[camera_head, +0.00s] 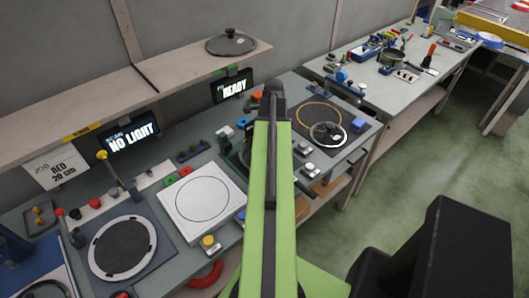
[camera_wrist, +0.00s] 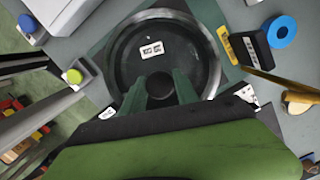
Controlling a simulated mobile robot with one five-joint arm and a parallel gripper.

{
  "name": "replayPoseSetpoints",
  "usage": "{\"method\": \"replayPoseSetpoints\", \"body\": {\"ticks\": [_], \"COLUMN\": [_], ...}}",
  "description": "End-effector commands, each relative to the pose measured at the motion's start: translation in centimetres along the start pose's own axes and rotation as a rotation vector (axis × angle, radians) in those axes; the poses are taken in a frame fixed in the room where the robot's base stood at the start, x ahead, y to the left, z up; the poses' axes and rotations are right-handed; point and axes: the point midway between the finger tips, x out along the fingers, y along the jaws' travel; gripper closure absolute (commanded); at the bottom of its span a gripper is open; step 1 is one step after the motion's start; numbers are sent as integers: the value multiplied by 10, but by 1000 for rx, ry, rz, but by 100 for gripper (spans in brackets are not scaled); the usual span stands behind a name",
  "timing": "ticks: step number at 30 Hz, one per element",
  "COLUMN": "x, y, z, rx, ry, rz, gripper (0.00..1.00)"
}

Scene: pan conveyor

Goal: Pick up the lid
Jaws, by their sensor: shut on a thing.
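In the wrist view, a round dark glass lid (camera_wrist: 195,60) with a grey metal rim and a small white label lies under my gripper (camera_wrist: 159,88). The two green fingers are shut on the lid's dark centre knob. I cannot tell whether the rim touches the surface below. In the head view, a glass lid (camera_head: 328,139) shows on a dark mat with an orange ring, right of my green arm. I cannot tell for sure that it is the same lid. Another glass lid (camera_head: 231,43) rests on the wooden shelf. My fingers are not visible in the head view.
In the wrist view, a blue ring (camera_wrist: 283,31) and a black block (camera_wrist: 251,50) are beside the lid, with a yellow button (camera_wrist: 74,76) to its left. In the head view, a white square plate (camera_head: 196,202) and a round dark plate (camera_head: 122,247) occupy the left bench.

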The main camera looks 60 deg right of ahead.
Motion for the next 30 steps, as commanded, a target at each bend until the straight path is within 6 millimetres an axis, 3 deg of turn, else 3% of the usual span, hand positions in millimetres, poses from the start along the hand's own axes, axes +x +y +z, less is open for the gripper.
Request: {"method": "replayPoseSetpoints", "body": {"ticks": [4,30], "x": [0,0], "y": [0,0], "z": [0,1], "rx": [0,-2], "ry": [0,0], "rz": [1,1], "gripper": [100,100]}}
